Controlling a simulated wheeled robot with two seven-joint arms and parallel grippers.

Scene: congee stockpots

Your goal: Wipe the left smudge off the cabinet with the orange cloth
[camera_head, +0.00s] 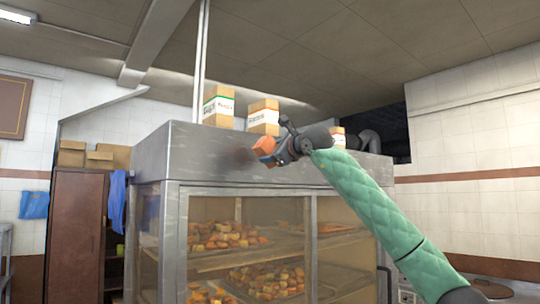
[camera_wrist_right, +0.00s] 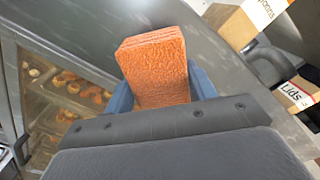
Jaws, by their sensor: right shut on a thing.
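The orange cloth (camera_head: 264,146) is a small folded pad. My right gripper (camera_head: 280,150) is shut on it and holds it up at the steel upper band of the cabinet (camera_head: 190,150). A brownish smudge (camera_head: 241,156) shows on that band, just left of the cloth. I cannot tell whether the cloth touches the steel. In the right wrist view the cloth (camera_wrist_right: 155,65) stands out between the blue fingers, in front of grey metal. No second smudge shows clearly; my right arm covers part of the band. My left gripper is not in view.
Cardboard boxes (camera_head: 219,107) stand on top of the cabinet, behind my gripper. Glass doors below show trays of baked goods (camera_head: 265,278). A brown locker (camera_head: 77,235) and a hanging blue cloth (camera_head: 117,200) are at left. Open air lies left of the cabinet's upper part.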

